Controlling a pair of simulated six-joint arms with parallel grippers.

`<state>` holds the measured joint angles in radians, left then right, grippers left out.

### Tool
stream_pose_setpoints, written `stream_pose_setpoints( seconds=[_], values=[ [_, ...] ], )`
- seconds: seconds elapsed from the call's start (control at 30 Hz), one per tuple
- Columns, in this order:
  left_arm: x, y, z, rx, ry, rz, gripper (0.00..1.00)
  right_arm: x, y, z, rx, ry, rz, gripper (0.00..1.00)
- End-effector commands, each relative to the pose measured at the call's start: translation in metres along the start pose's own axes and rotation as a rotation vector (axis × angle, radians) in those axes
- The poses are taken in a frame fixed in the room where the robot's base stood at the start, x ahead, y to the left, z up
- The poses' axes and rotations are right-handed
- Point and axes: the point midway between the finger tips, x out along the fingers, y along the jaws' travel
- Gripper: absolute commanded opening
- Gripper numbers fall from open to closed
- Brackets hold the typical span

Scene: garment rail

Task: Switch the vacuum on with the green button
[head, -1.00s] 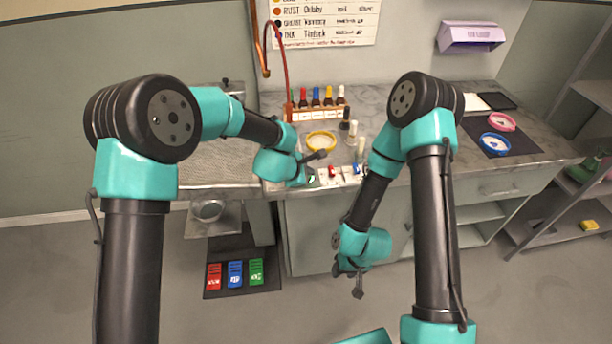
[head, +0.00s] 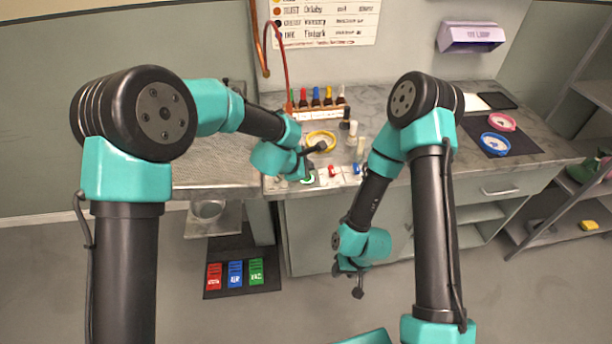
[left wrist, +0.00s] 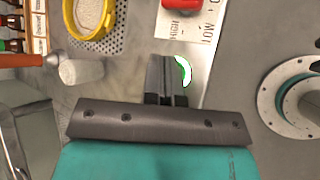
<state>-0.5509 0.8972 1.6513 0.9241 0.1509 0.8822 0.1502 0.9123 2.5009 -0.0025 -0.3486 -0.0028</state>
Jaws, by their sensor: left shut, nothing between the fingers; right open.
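The green button (left wrist: 185,70) shows in the left wrist view as a bright green ring on a pale panel (left wrist: 203,32), partly hidden by my fingers. In the head view the green ring (head: 308,178) shows small at the front edge of the bench. My left gripper (left wrist: 167,72) is shut and empty, with its fingertips over or right beside the button; I cannot tell whether they touch it. In the head view my left gripper (head: 303,174) is mostly hidden by its own wrist. My right gripper (head: 347,268) is open and empty, low in front of the cabinet.
A red knob (head: 332,170) and a blue one (head: 356,168) sit right of the button. A yellow-rimmed dish (head: 321,140) and a bottle rack (head: 317,113) stand behind. Red (head: 214,275), blue (head: 235,273) and green (head: 257,271) labelled pedals lie on a floor mat.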

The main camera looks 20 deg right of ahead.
Motion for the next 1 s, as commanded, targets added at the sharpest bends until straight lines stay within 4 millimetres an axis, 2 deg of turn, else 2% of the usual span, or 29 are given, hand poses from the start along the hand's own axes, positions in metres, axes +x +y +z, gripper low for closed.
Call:
stream_pose_setpoints(
  seconds=[0.5, 1.0],
  values=[
    [-0.026, 0.020, 0.019, 0.001, 0.000, 0.001, 0.00, 0.000, 0.000, 0.000, 0.000, 0.000, 0.000, 0.43],
    [-0.027, 0.020, 0.020, 0.000, 0.000, 0.001, 0.00, 0.000, 0.000, 0.000, 0.000, 0.000, 0.000, 0.43]
  ],
)
